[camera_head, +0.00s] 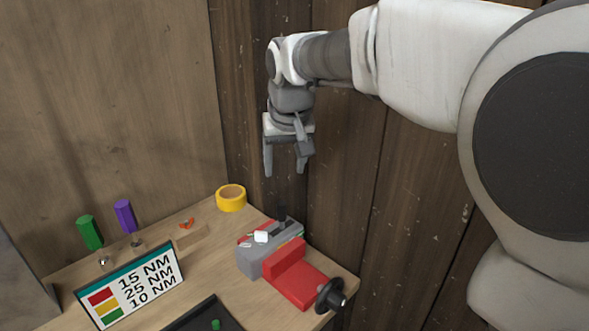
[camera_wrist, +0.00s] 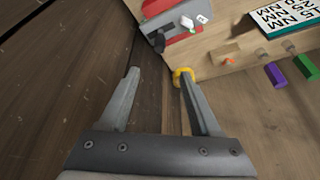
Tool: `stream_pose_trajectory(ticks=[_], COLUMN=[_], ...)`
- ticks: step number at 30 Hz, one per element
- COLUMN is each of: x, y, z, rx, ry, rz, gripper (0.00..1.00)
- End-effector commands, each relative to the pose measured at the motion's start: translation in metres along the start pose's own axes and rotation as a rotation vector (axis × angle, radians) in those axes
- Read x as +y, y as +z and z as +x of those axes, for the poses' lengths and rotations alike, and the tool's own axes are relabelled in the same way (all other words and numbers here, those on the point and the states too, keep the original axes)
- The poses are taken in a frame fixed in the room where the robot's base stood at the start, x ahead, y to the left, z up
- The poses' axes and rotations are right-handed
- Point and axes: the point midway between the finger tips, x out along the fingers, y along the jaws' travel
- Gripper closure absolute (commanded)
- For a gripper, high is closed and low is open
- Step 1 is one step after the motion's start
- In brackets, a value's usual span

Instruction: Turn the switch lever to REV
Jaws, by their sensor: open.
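A grey box (camera_head: 252,262) with red and green parts on top stands near the right end of the wooden table. A small white piece (camera_head: 261,237) sits on it and a short black post (camera_head: 282,214) rises at its back; I cannot tell which is the switch lever, and no REV mark is readable. The box also shows at the top of the wrist view (camera_wrist: 185,45), with a white piece (camera_wrist: 187,22) on it. My gripper (camera_head: 286,172) is open and empty, pointing down, well above the table and behind the box. Its fingers also show in the wrist view (camera_wrist: 160,75).
A red block (camera_head: 300,285) with a black wheel (camera_head: 331,294) adjoins the box at the front right. A yellow ring (camera_head: 231,198), green and purple handles (camera_head: 90,232) (camera_head: 125,215), a torque sign (camera_head: 135,285) and a dark tray (camera_head: 205,318) occupy the table (camera_head: 205,275). Wooden walls stand close behind.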

Motion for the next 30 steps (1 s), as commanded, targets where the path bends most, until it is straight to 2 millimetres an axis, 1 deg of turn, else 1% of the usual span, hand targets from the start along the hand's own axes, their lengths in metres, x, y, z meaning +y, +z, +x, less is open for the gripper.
stream_pose_trajectory(ticks=[5,15,21,24,27,30], x=[0.000,0.000,0.000,0.000,0.001,0.001], y=[0.001,0.002,0.002,0.001,0.001,0.000], z=[0.023,0.097,0.138,0.153,0.163,0.169], rx=[-0.004,-0.006,-0.004,-0.003,-0.003,0.000], ry=[0.001,0.001,0.001,0.001,0.001,0.000], rz=[0.000,0.000,0.000,0.000,0.000,0.000], gripper=[0.36,0.36,0.36,0.36,0.36,0.36])
